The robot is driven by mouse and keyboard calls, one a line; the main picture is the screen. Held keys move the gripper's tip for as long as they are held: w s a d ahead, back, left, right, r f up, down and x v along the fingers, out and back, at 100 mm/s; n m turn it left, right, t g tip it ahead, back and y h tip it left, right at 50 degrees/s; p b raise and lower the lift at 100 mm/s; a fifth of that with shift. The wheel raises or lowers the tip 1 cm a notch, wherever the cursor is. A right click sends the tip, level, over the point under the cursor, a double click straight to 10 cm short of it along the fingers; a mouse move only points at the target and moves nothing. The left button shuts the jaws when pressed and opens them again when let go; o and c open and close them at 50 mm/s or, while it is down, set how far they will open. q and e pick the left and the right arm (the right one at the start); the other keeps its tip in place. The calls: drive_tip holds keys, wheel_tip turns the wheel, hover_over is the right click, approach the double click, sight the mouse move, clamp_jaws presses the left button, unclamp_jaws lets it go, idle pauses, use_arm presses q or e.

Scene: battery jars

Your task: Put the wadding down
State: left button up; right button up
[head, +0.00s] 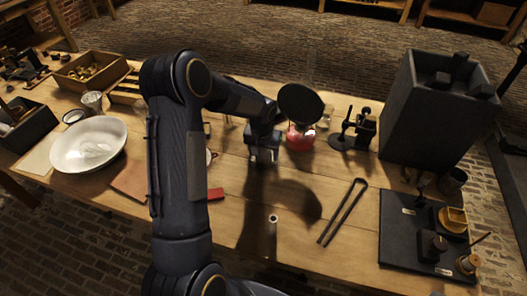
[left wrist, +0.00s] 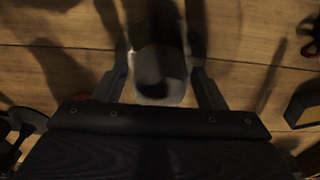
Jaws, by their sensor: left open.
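My left gripper (head: 263,157) is over the middle of the table, its jaws pointing down. It is open. In the left wrist view, a grey blocky thing (left wrist: 160,85) with a dark round mark shows between the two fingers (left wrist: 160,88). I cannot tell whether it is the wadding or whether the fingers touch it. In the head view the space between the jaws is too dark and small to read. A pale shape lies in the white bowl (head: 66,155) at the left; I cannot tell what it is. My right gripper is out of view.
A red-based flask (head: 300,138) stands close right of the gripper, near a dark stand (head: 350,135). Black tongs (head: 343,212) lie front right. A tall dark box (head: 425,110) and a black tray (head: 400,245) fill the right end.

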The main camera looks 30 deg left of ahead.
sight(262, 152)
use_arm(q)
drive_tip(key=shift+r+p, duration=0.35)
wheel_tip(262, 152, up, 11)
drive_tip(key=s+b, duration=0.1)
drive_tip(key=s+d+r+t+h, duration=0.1)
drive_tip(key=s+d+r, duration=0.1)
drive_tip(key=s+r, duration=0.35)
drive_tip(key=s+d+r+t+h, duration=0.1)
drive_tip(key=s+d+r, duration=0.15)
drive_tip(key=s, duration=0.55)
drive_tip(key=s+d+t+h, duration=0.1)
drive_tip(key=s+d, duration=0.2)
drive_tip(key=s, duration=0.4)
drive_tip(key=s+d+m+t+h, duration=0.1)
drive_tip(key=s+d, duration=0.3)
drive_tip(key=s, duration=0.3)
drive_tip(key=shift+s+f, duration=0.25)
drive_tip(key=shift+s, duration=0.05)
